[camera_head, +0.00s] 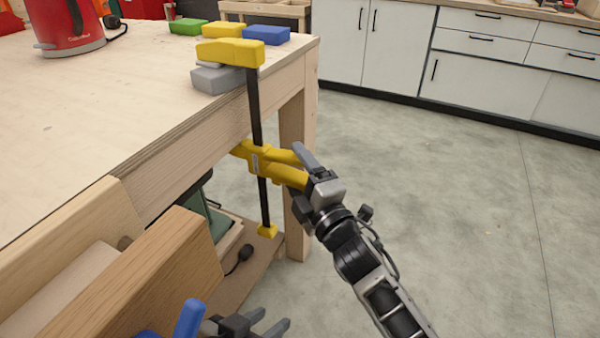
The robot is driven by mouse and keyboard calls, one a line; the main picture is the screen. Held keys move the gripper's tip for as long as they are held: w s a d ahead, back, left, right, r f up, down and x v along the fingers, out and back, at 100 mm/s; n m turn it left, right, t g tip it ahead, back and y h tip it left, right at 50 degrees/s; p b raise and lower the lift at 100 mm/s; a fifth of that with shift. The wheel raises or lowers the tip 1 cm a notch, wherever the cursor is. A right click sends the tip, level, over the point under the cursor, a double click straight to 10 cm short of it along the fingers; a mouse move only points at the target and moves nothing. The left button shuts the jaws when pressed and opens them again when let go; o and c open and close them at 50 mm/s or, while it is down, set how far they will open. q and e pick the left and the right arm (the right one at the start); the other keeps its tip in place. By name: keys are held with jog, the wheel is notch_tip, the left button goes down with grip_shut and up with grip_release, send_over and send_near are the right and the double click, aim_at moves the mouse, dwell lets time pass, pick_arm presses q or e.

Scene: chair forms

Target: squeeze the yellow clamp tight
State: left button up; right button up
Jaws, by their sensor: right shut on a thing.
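The yellow clamp (231,52) stands upright at the corner of the wooden workbench. Its yellow upper jaw lies over the bench top, above a grey block (217,79). Its dark bar (254,105) runs down past the bench edge to a yellow end piece near the lower shelf. My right gripper (300,168) is shut on the clamp's yellow handle, below the bench top. My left gripper (262,326) is at the bottom edge of the view, apart from the clamp, with its two fingers spread and nothing seen between them.
Green (188,26), yellow (223,30) and blue (267,35) blocks lie at the bench's far edge. A red kettle (65,22) stands at the back left. A wooden vise jaw (150,270) and blue handle (187,318) are at lower left. The floor (460,200) at right is clear.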

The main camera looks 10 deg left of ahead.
jog(key=shift+s+a, duration=0.1)
jog(key=shift+a, duration=0.2)
jog(key=c, duration=0.6)
jog(key=o, duration=0.9)
jog(key=shift+f, duration=0.2)
jog(key=shift+c, duration=0.3)
jog(key=c, duration=1.1)
